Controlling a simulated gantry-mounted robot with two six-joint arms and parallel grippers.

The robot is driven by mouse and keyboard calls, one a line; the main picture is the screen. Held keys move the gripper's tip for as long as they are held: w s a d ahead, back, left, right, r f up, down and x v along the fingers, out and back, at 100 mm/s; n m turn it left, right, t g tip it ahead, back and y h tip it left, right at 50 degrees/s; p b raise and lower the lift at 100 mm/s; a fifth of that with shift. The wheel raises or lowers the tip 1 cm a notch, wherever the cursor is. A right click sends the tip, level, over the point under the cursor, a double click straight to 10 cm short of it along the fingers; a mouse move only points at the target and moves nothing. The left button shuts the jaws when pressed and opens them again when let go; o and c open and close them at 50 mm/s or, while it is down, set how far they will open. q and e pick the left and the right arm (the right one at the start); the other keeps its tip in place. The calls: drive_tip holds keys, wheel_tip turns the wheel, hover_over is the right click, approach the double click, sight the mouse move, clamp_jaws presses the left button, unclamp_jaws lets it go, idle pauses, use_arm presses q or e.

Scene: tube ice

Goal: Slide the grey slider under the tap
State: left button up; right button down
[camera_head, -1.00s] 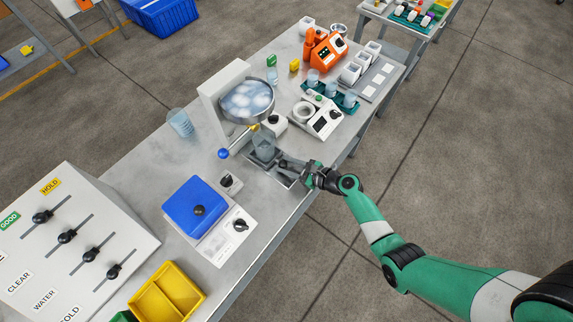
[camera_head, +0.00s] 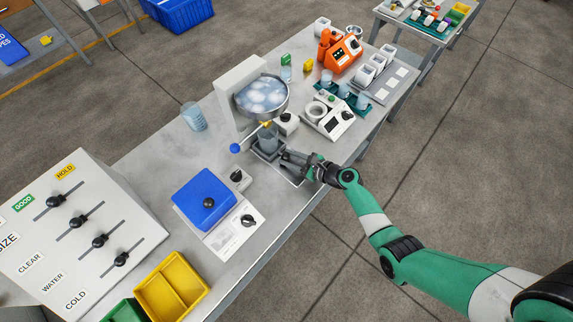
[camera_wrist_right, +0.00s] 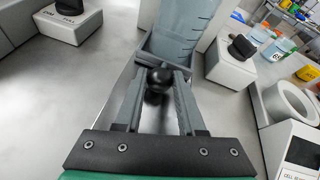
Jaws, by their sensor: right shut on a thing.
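The grey slider (camera_head: 262,156) sits below the tap (camera_head: 266,124) and carries a clear graduated cup (camera_head: 268,140). The tap hangs under a round steel tank of ice (camera_head: 262,95) and has a blue-ended lever (camera_head: 235,148). My right gripper (camera_head: 286,157) is at the slider's front end. In the right wrist view, its fingers (camera_wrist_right: 158,88) are shut on the slider's black knob (camera_wrist_right: 158,79), and the cup (camera_wrist_right: 185,30) stands upright just beyond. The cup appears close under the tap; exact alignment cannot be told. My left gripper is not in view.
A blue-topped scale (camera_head: 205,199) stands left of the slider. A white device with a ring (camera_head: 328,113) stands to the right. Another clear cup (camera_head: 194,116) is at the back edge. A sloped panel with black sliders (camera_head: 85,225) and a yellow tray (camera_head: 170,288) are at lower left.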

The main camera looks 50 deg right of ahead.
drive_tip(key=shift+w, duration=0.35)
drive_tip(key=shift+f, duration=0.1)
drive_tip(key=c, duration=0.9)
unclamp_jaws()
drive_tip(key=o, duration=0.4)
drive_tip(key=shift+w, duration=0.15)
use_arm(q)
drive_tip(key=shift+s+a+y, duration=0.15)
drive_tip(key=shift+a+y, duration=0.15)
use_arm(e)
drive_tip(key=p+v, duration=0.4)
drive_tip(key=v, duration=0.6)
drive_tip(key=shift+s+r, duration=0.25)
drive_tip(key=shift+s, duration=0.05)
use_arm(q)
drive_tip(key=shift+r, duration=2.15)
use_arm(e)
drive_tip(key=shift+s+d+r, duration=0.1)
drive_tip(key=shift+s, duration=0.4)
